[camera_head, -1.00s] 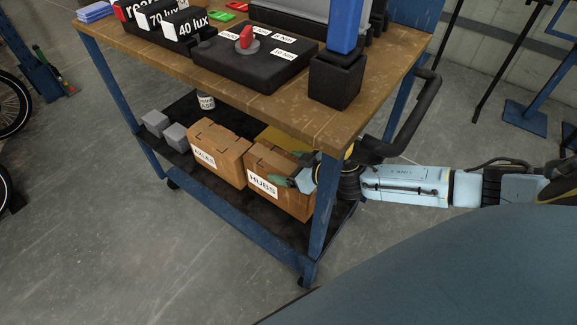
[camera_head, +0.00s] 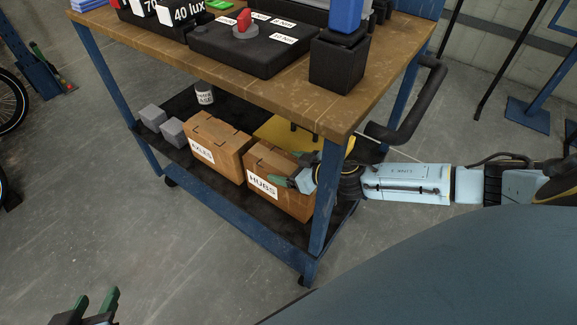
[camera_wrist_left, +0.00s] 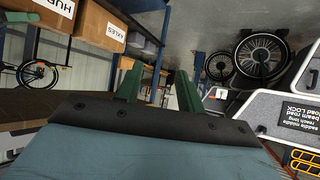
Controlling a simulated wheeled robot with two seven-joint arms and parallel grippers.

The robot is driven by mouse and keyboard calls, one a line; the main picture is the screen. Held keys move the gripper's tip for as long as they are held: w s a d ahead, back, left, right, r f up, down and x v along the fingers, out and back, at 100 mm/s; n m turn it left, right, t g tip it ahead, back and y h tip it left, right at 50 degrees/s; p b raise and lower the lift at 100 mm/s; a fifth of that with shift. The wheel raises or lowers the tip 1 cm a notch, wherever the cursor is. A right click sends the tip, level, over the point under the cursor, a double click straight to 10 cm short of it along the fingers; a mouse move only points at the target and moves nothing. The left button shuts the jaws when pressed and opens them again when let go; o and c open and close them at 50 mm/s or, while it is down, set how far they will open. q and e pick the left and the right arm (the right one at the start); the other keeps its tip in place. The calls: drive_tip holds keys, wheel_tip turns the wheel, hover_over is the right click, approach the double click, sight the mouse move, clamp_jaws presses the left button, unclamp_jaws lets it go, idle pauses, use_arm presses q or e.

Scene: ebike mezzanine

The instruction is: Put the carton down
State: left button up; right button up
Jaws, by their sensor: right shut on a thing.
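The brown carton labelled HUBS (camera_head: 284,203) is upright at the right end of the cart's dark lower shelf (camera_head: 235,205). Its base appears to be on the shelf. My right gripper (camera_head: 298,177) reaches in from the right past the front leg and is shut on the upper part of this carton; the far finger is partly hidden. My left gripper (camera_head: 93,307) is open and empty at the bottom left, over the floor. Its green fingers stand apart in the left wrist view (camera_wrist_left: 158,85), where the HUBS carton (camera_wrist_left: 55,12) shows at the top left.
An AXLES carton (camera_head: 220,145) stands close left of the HUBS carton. Grey blocks (camera_head: 173,131), a white labelled tin (camera_head: 204,94) and a yellow item (camera_head: 285,134) share the shelf. The wooden top (camera_head: 250,85) overhangs it. A blue front leg (camera_head: 325,205) is beside my right wrist.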

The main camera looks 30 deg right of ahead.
use_arm(q)
drive_tip(key=shift+w+d+r, duration=0.1)
drive_tip(key=shift+w+r, duration=0.05)
drive_tip(key=shift+r, duration=0.05)
use_arm(e)
drive_tip(key=shift+w+r, duration=0.15)
drive_tip(key=o, duration=2)
drive_tip(key=shift+s+f, duration=0.2)
drive_tip(key=shift+f, duration=0.05)
drive_tip(key=shift+c, duration=0.2)
drive_tip(key=shift+r, duration=0.1)
use_arm(q)
drive_tip(key=s+a+f+g+y+p, duration=0.1)
drive_tip(key=s+a+f+g, duration=0.1)
drive_tip(key=s, duration=0.3)
drive_tip(key=s+a+f+g+y+p, duration=0.1)
drive_tip(key=s+a+f+g, duration=0.1)
drive_tip(key=s+g, duration=0.3)
drive_tip(key=shift+a+f+n+p, duration=0.15)
drive_tip(key=shift+f+n+p, duration=0.15)
drive_tip(key=shift+f, duration=0.6)
use_arm(e)
drive_tip(key=v, duration=1.2)
drive_tip(key=shift+a, duration=0.1)
